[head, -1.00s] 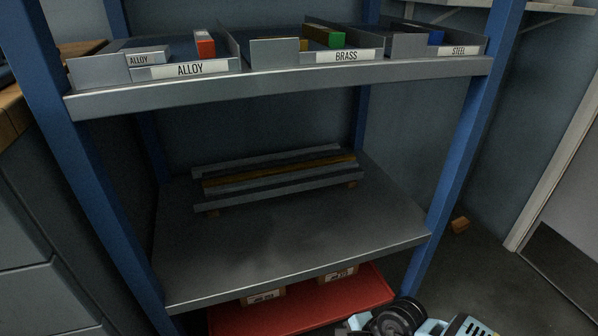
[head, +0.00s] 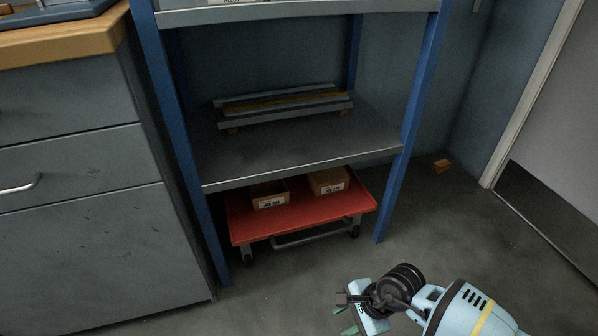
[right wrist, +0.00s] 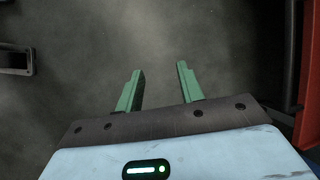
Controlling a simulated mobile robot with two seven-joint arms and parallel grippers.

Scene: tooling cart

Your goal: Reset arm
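My right gripper (head: 346,318) is low over the floor at the bottom of the head view, in front of the rack and clear of it. In the right wrist view its two green fingers (right wrist: 160,88) stand apart with only bare floor between them. It is open and empty. My left gripper is in neither view.
A blue-post rack (head: 188,130) holds metal bars (head: 285,99) on its grey shelf. Under it stands a red cart (head: 240,229) with two cardboard boxes (head: 268,193). Grey drawers (head: 80,230) are at left, a door (head: 555,130) at right. Floor in front is clear.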

